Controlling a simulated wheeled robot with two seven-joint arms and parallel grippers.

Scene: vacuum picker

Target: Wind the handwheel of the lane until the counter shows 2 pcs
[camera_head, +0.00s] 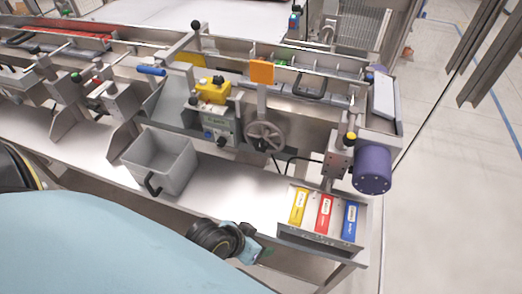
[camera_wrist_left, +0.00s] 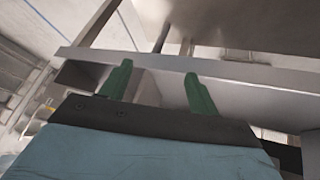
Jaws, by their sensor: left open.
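The handwheel (camera_head: 265,136) is a grey spoked wheel on the front of the lane, at the middle of the head view. Left of it is a grey box with a small greenish display, which looks like the counter (camera_head: 215,122); its number is too small to read. My left gripper (camera_head: 254,250) is low in the head view, below and well apart from the handwheel, near the bench's front edge. In the left wrist view its two green fingers (camera_wrist_left: 158,69) stand apart with nothing between them, facing metal edges. My right gripper is not in view.
A grey bin (camera_head: 162,160) with a black handle stands left of the handwheel. A tray (camera_head: 322,243) with yellow, red and blue cards is at the bench's right front. A purple cylinder (camera_head: 371,170) stands behind it. Bare bench (camera_head: 235,188) lies below the handwheel.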

